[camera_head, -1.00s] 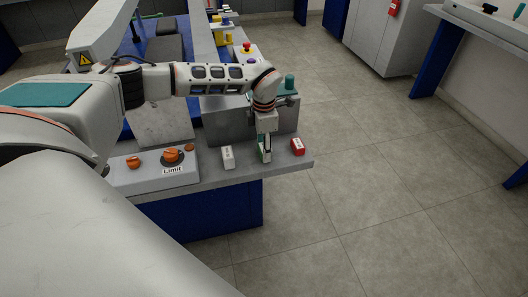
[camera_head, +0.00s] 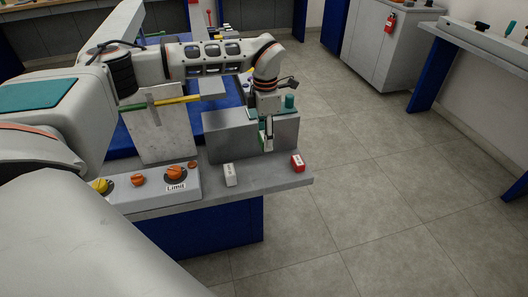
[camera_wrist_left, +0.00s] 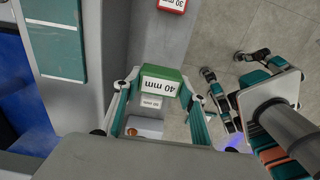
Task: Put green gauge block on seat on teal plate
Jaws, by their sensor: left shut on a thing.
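My left gripper (camera_head: 266,136) is shut on the green gauge block (camera_head: 268,142) and holds it above the grey bench, in front of a grey box. In the left wrist view the green block (camera_wrist_left: 160,82), labelled "40 mm", sits between the fingertips (camera_wrist_left: 158,88). The teal plate (camera_wrist_left: 57,52) lies on the grey surface left of the gripper in that view. In the head view the arm mostly hides it. My right gripper (camera_wrist_left: 224,64) shows in the left wrist view over the floor, its fingers apart and empty.
A white block (camera_head: 230,174) and a red block (camera_head: 298,163) stand on the bench near its front edge. A control box with orange knobs (camera_head: 175,174) is at left. Open floor lies to the right.

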